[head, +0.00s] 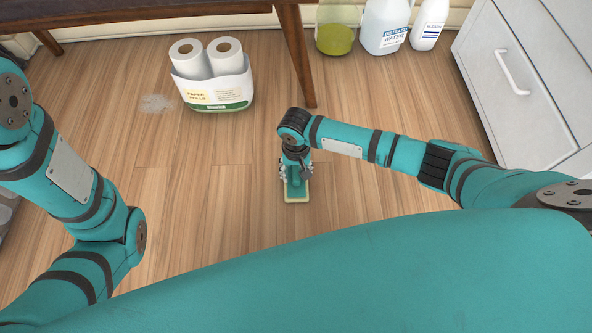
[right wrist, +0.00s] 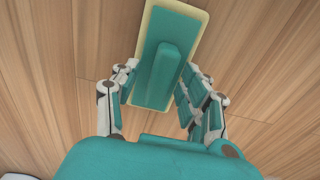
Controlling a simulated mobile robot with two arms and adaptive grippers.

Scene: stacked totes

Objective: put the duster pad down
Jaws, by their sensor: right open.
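The duster pad (head: 297,196) lies flat on the wooden floor in the head view, a teal plate with a raised grip bar and a pale yellow rim. It also shows in the right wrist view (right wrist: 164,60), with its far end toward the top edge. My right gripper (head: 297,174) is above the pad, pointing down. In the right wrist view its fingers (right wrist: 158,86) are apart on either side of the grip bar, with gaps visible between them and the bar. My left arm is at the left of the head view, but its gripper is not visible.
A patch of grey dust (head: 157,103) lies on the floor beside a paper roll pack (head: 215,90). A dark table leg (head: 296,55) stands behind my right gripper. Bottles (head: 386,25) stand at the back, and a white drawer cabinet (head: 520,80) at right. Floor around the pad is clear.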

